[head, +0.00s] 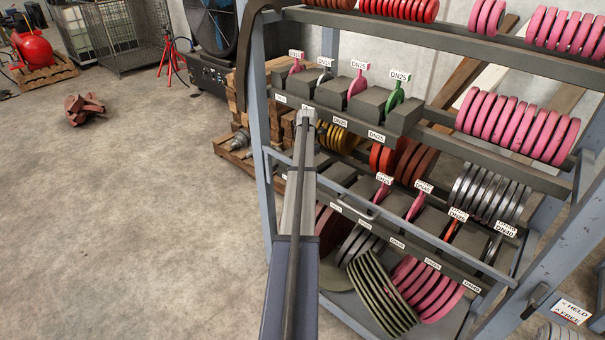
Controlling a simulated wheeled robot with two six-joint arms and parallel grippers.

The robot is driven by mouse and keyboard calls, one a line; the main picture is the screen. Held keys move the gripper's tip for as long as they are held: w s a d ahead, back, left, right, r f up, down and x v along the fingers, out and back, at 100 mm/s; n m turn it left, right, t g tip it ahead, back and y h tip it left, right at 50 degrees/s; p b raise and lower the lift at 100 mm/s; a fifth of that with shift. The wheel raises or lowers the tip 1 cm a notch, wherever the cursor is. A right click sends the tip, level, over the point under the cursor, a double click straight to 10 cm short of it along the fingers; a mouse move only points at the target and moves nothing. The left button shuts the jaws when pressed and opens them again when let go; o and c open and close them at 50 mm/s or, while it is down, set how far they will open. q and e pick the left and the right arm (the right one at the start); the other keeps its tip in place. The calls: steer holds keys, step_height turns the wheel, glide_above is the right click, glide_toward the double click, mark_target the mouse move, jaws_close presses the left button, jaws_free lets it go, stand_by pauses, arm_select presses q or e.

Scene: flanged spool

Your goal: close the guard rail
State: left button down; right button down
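The guard rail appears to be the thin grey bar (438,243) with a small loop handle (357,209), running across the front of the spool rack. Its left end is by the rack's left post (258,120). Its right end lies near the right post (556,245), which carries a small dark catch (537,298). I cannot tell whether the rail's end touches that post or stands apart. A long slotted upright part of my own body covers a bit of the rack's left side. Neither of my grippers is in view.
The rack's shelves hold pink, red, yellow and grey discs (515,125) and labelled dark blocks (371,106). A pallet (238,150) stands behind its left post. A rusty metal piece (84,108) lies on the floor. Open concrete floor (130,220) fills the left.

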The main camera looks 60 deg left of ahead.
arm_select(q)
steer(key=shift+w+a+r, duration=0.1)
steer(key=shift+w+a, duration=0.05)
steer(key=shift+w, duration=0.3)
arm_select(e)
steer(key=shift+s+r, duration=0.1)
